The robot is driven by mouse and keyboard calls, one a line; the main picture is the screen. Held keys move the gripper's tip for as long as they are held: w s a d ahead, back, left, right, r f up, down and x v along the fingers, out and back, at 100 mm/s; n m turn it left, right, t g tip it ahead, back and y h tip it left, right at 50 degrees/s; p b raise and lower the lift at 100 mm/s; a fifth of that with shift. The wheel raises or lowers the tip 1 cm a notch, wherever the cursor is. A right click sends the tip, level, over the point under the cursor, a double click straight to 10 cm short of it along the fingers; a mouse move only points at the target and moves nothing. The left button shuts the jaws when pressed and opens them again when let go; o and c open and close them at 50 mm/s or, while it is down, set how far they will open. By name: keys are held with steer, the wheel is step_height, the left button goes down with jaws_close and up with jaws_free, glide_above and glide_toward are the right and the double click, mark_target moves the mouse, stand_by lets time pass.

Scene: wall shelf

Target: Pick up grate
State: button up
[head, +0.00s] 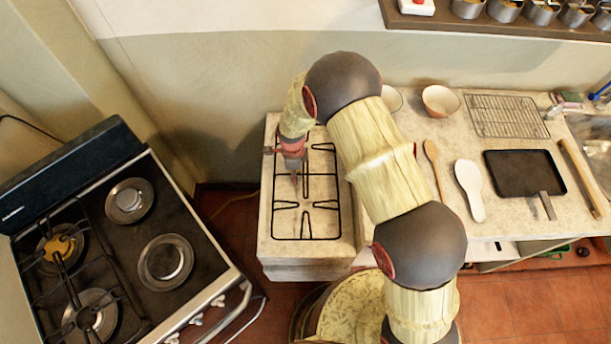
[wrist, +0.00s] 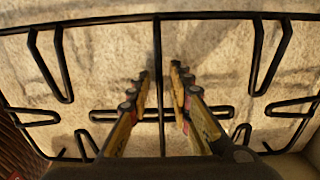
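The grate (head: 306,237) is a black wire frame with inward prongs, lying flat on the left end of the pale stone counter. My gripper (head: 296,178) points down over its middle part, and my arm hides some of its right side. In the wrist view the grate (wrist: 158,42) fills most of the picture. There my gripper (wrist: 158,72) is open, with one finger on each side of the grate's long middle bar. A gap shows between each finger and the bar. I cannot tell whether the fingertips reach down to the bar's height.
A stove (head: 110,250) with another black grate stands at the left, across a floor gap. Right of my arm the counter (head: 515,230) holds a bowl (head: 440,101), a wooden spoon (head: 435,165), a white spoon rest (head: 470,188), a wire rack (head: 506,116) and a black tray (head: 524,173).

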jaws_close()
stand_by(0.9)
